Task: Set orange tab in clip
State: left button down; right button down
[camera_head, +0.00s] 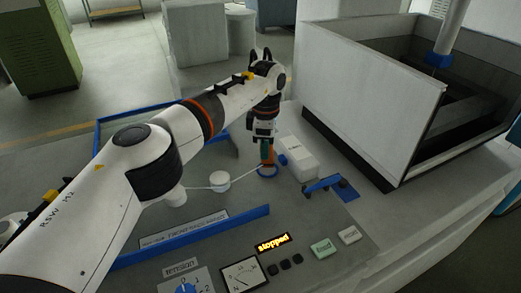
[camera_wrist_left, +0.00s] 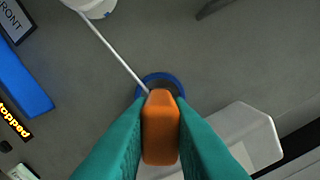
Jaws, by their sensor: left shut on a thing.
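My left gripper (camera_head: 267,157) points down over the panel, its teal fingers shut on the orange tab (camera_wrist_left: 160,130). In the left wrist view the tab fills the gap between the fingertips. A thin pale cord runs from the tab's tip to a white round spool (camera_head: 220,181), which also shows in the wrist view (camera_wrist_left: 92,5). A blue ring (camera_head: 267,172) lies below the tab and is partly hidden by it in the wrist view (camera_wrist_left: 163,78). I cannot tell for sure which blue part is the clip. My right gripper is in neither view.
A white box (camera_head: 297,157) with a blue fitting stands close right of the gripper. A blue lever-like part (camera_head: 323,184) lies in front of it. A large grey tank (camera_head: 375,90) rises at the right. A blue rail (camera_head: 190,238) and lit "stopped" display (camera_head: 272,243) are nearer.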

pick_arm(q)
jog(key=shift+f, duration=0.15)
jog(key=shift+f+b, duration=0.4)
jog(key=shift+f, duration=0.1)
jog(key=shift+f, duration=0.1)
jog(key=c, duration=1.3)
grip_release()
jog(key=shift+o, duration=0.2)
